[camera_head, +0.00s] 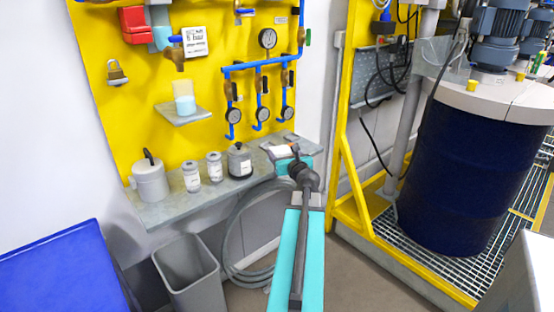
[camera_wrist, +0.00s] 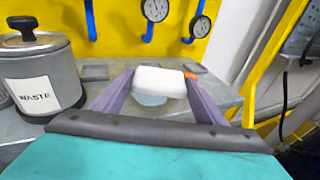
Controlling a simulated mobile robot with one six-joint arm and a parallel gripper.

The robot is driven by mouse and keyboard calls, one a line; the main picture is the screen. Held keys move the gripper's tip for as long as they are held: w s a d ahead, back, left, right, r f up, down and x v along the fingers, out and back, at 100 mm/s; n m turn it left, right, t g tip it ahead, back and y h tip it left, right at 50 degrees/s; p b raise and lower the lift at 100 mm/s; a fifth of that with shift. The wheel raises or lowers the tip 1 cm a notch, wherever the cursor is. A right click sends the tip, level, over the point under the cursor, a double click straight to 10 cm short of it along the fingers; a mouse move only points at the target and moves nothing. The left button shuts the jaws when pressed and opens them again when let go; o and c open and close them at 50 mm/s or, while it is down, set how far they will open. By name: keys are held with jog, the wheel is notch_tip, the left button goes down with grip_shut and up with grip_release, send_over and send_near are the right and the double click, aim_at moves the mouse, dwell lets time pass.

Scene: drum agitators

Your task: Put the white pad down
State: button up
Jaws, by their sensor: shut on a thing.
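The white pad (camera_wrist: 160,84) is between the two purple-grey fingers of my gripper (camera_wrist: 158,88) in the wrist view. The fingers are shut on its left and right sides. A small orange bit shows at its right end. In the head view, the white pad (camera_head: 281,150) shows at the tip of my gripper (camera_head: 286,155), over the right part of the grey shelf (camera_head: 165,212). A pale teal round patch shows just under the pad in the wrist view. I cannot tell whether the pad touches the shelf.
A pot labelled WASTE (camera_wrist: 40,75) stands left of my gripper; it is the dark-lidded pot (camera_head: 240,163) in the head view. Two small jars and another pot (camera_head: 150,180) stand further left. Gauges and blue pipes (camera_head: 262,65) hang behind. A grey bin (camera_head: 188,275) stands below.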

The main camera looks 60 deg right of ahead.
aim_at(277, 148)
jog(key=shift+w+d+f, duration=0.1)
jog(key=shift+w+d, duration=0.15)
jog(key=shift+w, duration=0.3)
jog(key=shift+w+d, duration=0.25)
jog(key=shift+w, duration=0.25)
jog(key=shift+w+d, duration=0.1)
jog(key=shift+w+d+f, duration=0.15)
jog(key=shift+w+d, duration=0.15)
jog(key=shift+w, duration=0.3)
jog(key=shift+s+a+f+b, duration=0.1)
jog(key=shift+f+b, duration=0.25)
jog(key=shift+f, duration=1.35)
jog(key=shift+f, duration=0.15)
jog(key=o, duration=0.7)
jog(key=shift+r, duration=0.2)
